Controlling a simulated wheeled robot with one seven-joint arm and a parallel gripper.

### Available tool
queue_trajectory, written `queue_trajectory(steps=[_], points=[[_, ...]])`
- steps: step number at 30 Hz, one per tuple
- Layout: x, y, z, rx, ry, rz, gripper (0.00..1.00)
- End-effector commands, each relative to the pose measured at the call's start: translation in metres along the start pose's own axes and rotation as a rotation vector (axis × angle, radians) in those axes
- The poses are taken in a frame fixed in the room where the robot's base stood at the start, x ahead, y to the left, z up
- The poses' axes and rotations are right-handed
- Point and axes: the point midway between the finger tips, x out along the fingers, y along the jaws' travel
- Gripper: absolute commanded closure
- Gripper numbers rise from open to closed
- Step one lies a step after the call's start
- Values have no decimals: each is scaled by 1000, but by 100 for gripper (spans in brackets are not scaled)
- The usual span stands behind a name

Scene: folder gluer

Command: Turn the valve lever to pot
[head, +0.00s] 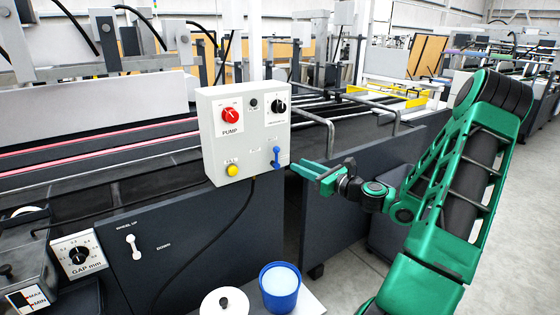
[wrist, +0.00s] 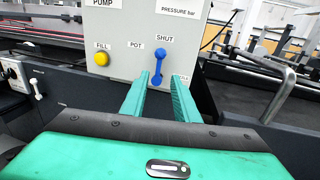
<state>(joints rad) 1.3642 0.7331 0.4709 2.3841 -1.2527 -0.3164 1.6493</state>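The blue valve lever (head: 276,157) is on the front of a grey control box (head: 247,112), at its lower right. In the wrist view the lever (wrist: 158,66) stands about upright, below the SHUT label. The POT label (wrist: 136,45) is to its left, and another label at its lower right is partly hidden by a finger. My gripper (head: 304,169) is just right of the lever in the head view. In the wrist view my gripper (wrist: 162,77) is open, its green fingers apart, with the lever between their tips. I cannot tell whether they touch it.
A yellow FILL button (head: 232,170), a red PUMP knob (head: 230,115) and a black pressure knob (head: 278,106) share the box. A blue pot (head: 280,288) and a white lid (head: 224,303) are below. A grey bent rail (head: 330,135) stands behind my gripper.

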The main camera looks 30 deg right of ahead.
Motion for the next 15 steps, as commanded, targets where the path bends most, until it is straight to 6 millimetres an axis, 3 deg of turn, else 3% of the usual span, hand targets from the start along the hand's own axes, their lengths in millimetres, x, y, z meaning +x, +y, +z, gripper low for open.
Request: queue_trajectory(steps=[15], points=[[83, 2, -1, -6, 3, 4, 72]])
